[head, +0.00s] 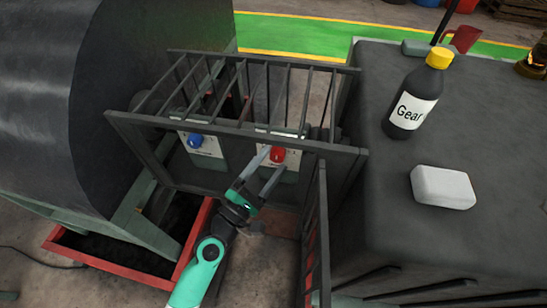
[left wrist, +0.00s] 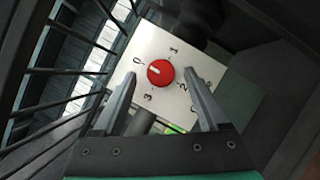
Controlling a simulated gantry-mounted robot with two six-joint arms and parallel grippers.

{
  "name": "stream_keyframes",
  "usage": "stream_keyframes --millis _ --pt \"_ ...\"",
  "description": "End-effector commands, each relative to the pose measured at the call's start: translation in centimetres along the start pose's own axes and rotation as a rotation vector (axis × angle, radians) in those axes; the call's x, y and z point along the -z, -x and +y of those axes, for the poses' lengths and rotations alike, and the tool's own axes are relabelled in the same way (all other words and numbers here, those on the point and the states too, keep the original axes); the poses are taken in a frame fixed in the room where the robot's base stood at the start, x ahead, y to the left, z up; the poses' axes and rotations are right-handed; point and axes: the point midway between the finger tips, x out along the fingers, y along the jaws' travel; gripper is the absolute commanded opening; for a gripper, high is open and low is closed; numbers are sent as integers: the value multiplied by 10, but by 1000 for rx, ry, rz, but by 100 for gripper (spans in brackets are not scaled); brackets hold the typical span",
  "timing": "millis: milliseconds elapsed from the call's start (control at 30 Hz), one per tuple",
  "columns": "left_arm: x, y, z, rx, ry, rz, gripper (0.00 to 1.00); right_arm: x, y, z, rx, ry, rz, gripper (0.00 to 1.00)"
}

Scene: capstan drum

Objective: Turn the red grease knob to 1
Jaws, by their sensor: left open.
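The red grease knob (head: 277,154) sits on a pale plate inside the barred cage in the head view. In the left wrist view the red knob (left wrist: 160,73) is round, and its white pointer line points toward the 0 mark. Marks 0, 1, 2 and 3 show around it on the plate (left wrist: 180,97). My left gripper (head: 267,167) reaches into the cage and is open. In the left wrist view its two fingers (left wrist: 160,92) stand apart on either side, short of the knob, with nothing between them. My right gripper is not in view.
A blue knob (head: 195,140) sits on another plate left of the red one. Cage bars (head: 230,127) run over and around both. An open gate (head: 318,235) stands right of my arm. A Gear bottle (head: 413,100) and a white block (head: 442,187) stand on the dark bench.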

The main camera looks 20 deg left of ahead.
Motion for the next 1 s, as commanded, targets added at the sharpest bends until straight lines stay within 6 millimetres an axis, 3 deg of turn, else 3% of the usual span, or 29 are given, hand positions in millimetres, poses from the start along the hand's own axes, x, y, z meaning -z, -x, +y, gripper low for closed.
stream_keyframes --millis 133,400,800,1000 --pt "0 -13 0 -1 0 0 76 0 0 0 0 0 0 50" --pt "0 -15 0 0 0 0 74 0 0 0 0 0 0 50" --pt "0 -14 0 0 0 0 2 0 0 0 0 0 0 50" --pt "0 -14 0 2 -3 0 0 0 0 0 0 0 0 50"
